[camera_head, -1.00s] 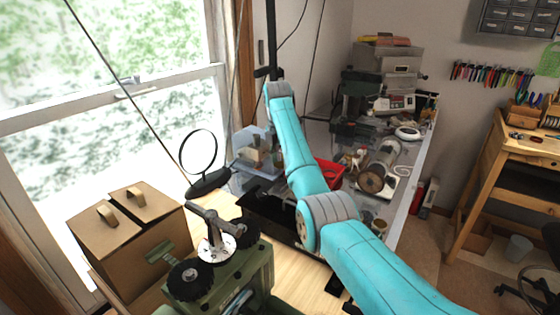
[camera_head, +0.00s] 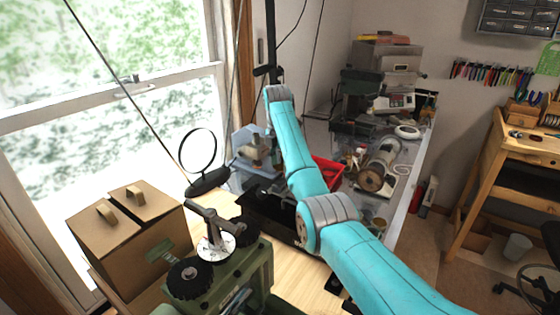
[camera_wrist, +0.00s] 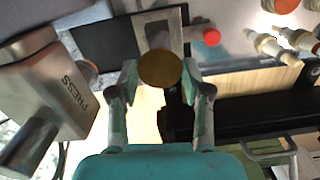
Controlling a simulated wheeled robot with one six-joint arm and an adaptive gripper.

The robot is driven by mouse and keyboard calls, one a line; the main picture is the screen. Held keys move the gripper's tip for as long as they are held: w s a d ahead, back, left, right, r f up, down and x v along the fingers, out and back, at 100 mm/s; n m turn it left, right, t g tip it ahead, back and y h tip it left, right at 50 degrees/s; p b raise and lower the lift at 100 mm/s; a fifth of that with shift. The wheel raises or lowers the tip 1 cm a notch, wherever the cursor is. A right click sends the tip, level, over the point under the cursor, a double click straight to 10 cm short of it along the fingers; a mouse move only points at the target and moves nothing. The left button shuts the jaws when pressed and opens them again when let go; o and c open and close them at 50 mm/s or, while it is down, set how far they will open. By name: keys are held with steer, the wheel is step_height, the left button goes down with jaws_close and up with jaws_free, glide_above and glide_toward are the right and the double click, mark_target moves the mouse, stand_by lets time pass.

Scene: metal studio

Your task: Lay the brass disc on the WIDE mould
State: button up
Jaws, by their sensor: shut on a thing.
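In the wrist view, my gripper (camera_wrist: 160,75) is shut on the brass disc (camera_wrist: 160,69), which sits between the two fingertips. The disc's flat face shows to the camera. Beyond the disc, partly covered by it, is a pale grey rectangular metal piece (camera_wrist: 147,27) on a dark surface. I cannot tell whether it is the wide mould. In the head view my arm hides the gripper and disc.
In the head view, a red bin (camera_head: 328,172) lies right of my arm. A green machine (camera_head: 225,275) and brown box (camera_head: 130,240) stand in front.

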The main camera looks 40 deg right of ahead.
mark_target(280, 184)
steer(key=shift+f, duration=2.55)
steer(key=shift+f, duration=0.45)
steer(key=o, duration=1)
steer(key=shift+o, duration=0.2)
steer(key=shift+a+r, duration=0.2)
steer(key=shift+r, duration=3.55)
